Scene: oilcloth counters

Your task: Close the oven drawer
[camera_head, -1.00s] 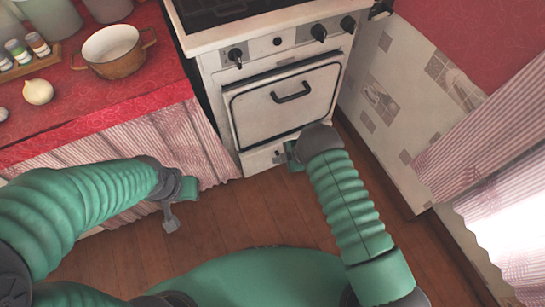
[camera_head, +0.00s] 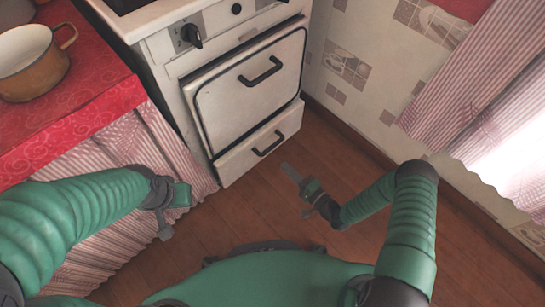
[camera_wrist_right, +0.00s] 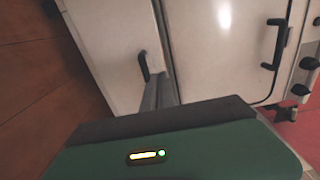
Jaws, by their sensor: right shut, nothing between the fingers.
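The white oven drawer (camera_head: 236,160) is the low panel beneath the oven door, with a dark handle (camera_head: 267,144). Its front looks nearly in line with the door; I cannot tell if a small gap remains. In the right wrist view the drawer front (camera_wrist_right: 112,50) and its handle (camera_wrist_right: 144,66) show at the left. My right gripper (camera_head: 289,172) is shut and empty, in front of the drawer and apart from it in the head view. Its fingers (camera_wrist_right: 160,93) show in the wrist view. My left gripper (camera_head: 165,228) hangs by the striped curtain, its jaw state unclear.
The oven door (camera_head: 240,103) is shut above the drawer. A red counter (camera_head: 70,110) with a brown pot (camera_head: 40,75) and a striped curtain (camera_head: 110,215) lies left. A tiled wall (camera_head: 365,75) stands right. The wooden floor (camera_head: 245,215) before the oven is clear.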

